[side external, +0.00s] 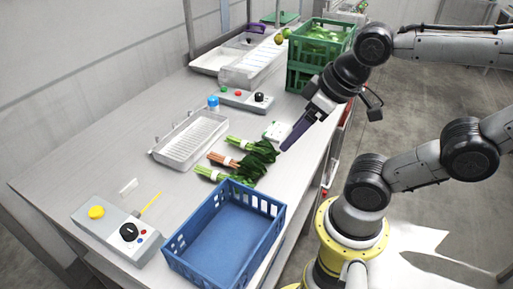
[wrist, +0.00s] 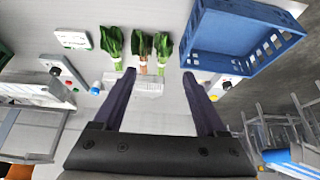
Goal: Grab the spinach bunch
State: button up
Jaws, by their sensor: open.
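Three leafy bunches with white bands lie side by side on the table. Two have green stems, a far one (side external: 251,146) and a near one (side external: 220,175); the middle one (side external: 235,160) has orange-red stems. I cannot tell by name which is spinach. In the wrist view they appear at the top, a left green one (wrist: 113,42), the reddish-stemmed one (wrist: 140,45) and a right green one (wrist: 162,45). My gripper (side external: 285,147) has dark purple fingers, just right of the far bunch's leaves and apart from the bunches. In the wrist view the gripper (wrist: 158,74) is open and empty.
A blue crate (side external: 224,228) stands in front of the bunches. A shallow clear tray (side external: 190,140) lies left of them, and a small white-and-green box (side external: 277,131) behind. Green crates (side external: 319,50) and control boxes (side external: 241,100) stand farther back; another control box (side external: 118,230) is at front left.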

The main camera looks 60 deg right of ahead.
dwell(0.3)
notch_tip(320, 180, up, 3)
jog(key=w+n, duration=0.1)
jog(key=w, duration=0.1)
jog(key=m+g, duration=0.2)
jog(key=g, duration=0.4)
send_over(246, 141)
notch_tip(246, 141, down, 16)
jog(key=shift+f, duration=3.45)
jog(key=shift+c, duration=0.2)
